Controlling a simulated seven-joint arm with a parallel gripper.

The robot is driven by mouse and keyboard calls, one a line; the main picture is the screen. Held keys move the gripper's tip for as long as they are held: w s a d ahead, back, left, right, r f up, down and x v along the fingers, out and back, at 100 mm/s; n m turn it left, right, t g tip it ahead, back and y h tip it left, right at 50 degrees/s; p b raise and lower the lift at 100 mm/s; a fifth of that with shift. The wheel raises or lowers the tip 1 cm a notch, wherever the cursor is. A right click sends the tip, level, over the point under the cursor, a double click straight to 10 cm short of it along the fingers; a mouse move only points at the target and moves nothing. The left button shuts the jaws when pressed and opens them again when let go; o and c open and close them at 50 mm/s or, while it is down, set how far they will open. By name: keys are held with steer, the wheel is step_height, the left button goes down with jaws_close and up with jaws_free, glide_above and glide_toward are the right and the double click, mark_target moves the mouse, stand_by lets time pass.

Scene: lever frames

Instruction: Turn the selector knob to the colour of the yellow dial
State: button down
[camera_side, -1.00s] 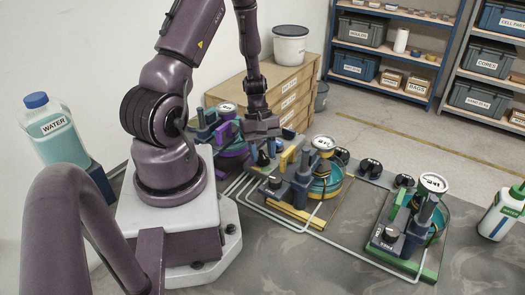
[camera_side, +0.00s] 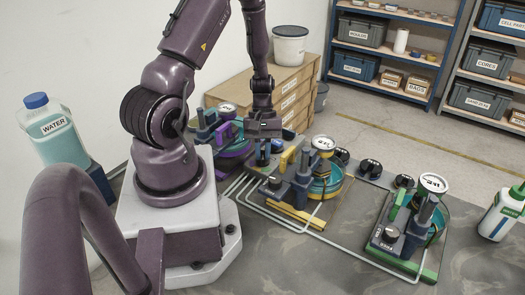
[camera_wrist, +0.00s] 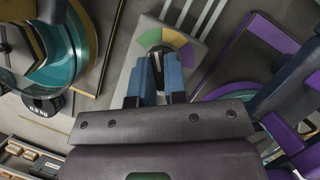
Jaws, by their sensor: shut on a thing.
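The selector plate (camera_wrist: 198,51) shows in the wrist view with a green, yellow and purple arc (camera_wrist: 165,38) on it. My gripper (camera_wrist: 159,62), with blue fingers, is over this plate below the arc and shut on the selector knob, which is mostly hidden between the fingers. Its pointing direction is hard to tell. In the side view my gripper (camera_side: 263,158) points down between the purple and yellow stations. The yellow station has a yellow base (camera_side: 297,222) and a round white dial (camera_side: 323,142) on a post; its reading is too small to tell.
The purple station (camera_side: 231,150) stands behind left of my gripper, and the green station (camera_side: 412,225) at the front right. Thin pale pipes (camera_side: 240,190) run along the table. A water bottle (camera_side: 48,130) stands left and another bottle (camera_side: 500,212) at the right edge.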

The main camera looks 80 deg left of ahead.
steer(key=m+g, duration=0.1)
steer(key=m, duration=0.2)
steer(key=m+g+y, duration=0.1)
steer(key=m, duration=0.2)
steer(key=shift+d+f+m, duration=0.15)
steer(key=shift+d+m, duration=0.05)
steer(key=shift+m, duration=0.2)
stand_by(0.4)
steer(key=c, duration=1.2)
jaws_free()
steer(key=shift+o, duration=0.2)
steer(key=shift+a, duration=0.1)
steer(key=shift+s+a+g, duration=0.1)
steer(key=shift+g, duration=0.2)
steer(key=v, duration=1.3)
steer(key=shift+d+r, duration=0.2)
